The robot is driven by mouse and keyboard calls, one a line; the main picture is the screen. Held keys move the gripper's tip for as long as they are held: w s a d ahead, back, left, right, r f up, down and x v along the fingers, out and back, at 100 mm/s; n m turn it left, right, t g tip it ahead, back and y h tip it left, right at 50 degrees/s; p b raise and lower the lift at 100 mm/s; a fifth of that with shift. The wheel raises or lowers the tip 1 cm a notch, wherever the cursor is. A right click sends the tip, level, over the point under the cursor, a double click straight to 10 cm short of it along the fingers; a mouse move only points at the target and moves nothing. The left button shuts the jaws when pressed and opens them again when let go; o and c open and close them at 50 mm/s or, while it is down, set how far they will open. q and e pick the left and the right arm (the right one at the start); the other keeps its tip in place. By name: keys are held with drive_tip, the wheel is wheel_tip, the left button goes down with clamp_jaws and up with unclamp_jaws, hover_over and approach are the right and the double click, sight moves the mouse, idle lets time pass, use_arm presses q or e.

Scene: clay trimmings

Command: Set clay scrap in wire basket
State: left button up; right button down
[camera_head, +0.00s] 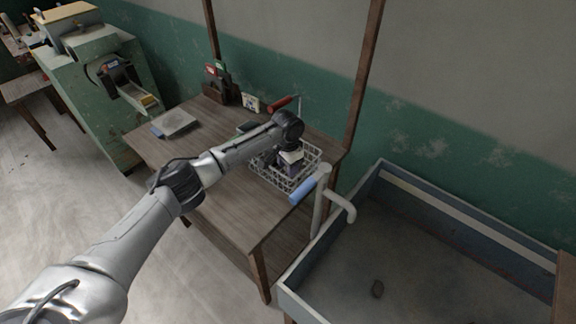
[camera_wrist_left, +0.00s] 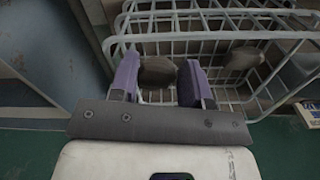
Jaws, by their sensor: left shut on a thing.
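The white wire basket (camera_head: 283,182) stands on the wooden table near its right end, and it fills the upper part of the left wrist view (camera_wrist_left: 215,38). My left gripper (camera_head: 289,160) reaches down at the basket. In the left wrist view its two purple fingers (camera_wrist_left: 160,76) are shut on a grey-brown clay scrap (camera_wrist_left: 157,70). The held scrap shows against the basket's wires; how far down inside it is, I cannot tell. A second grey-brown lump (camera_wrist_left: 243,58) shows behind the wires. My right gripper is not in view.
The wooden table (camera_head: 225,190) is bare at its front. A grey slab (camera_head: 174,123) lies at its left, and a dark holder (camera_head: 221,92) stands at the back. A blue-handled pipe (camera_head: 318,200) rises between the basket and the trough (camera_head: 440,270). A wooden post (camera_head: 362,75) stands behind.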

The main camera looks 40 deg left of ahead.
use_arm(q)
drive_tip(key=shift+f, duration=0.1)
drive_tip(key=shift+f+p, duration=0.35)
drive_tip(key=shift+f, duration=0.1)
drive_tip(key=o, duration=0.7)
drive_tip(key=shift+c, duration=0.2)
drive_tip(key=shift+r+b, duration=0.3)
drive_tip(key=shift+b, duration=0.1)
wheel_tip(320, 180, up, 7)
drive_tip(key=shift+r+p, duration=0.1)
drive_tip(key=shift+p, duration=0.8)
drive_tip(key=shift+r, duration=0.4)
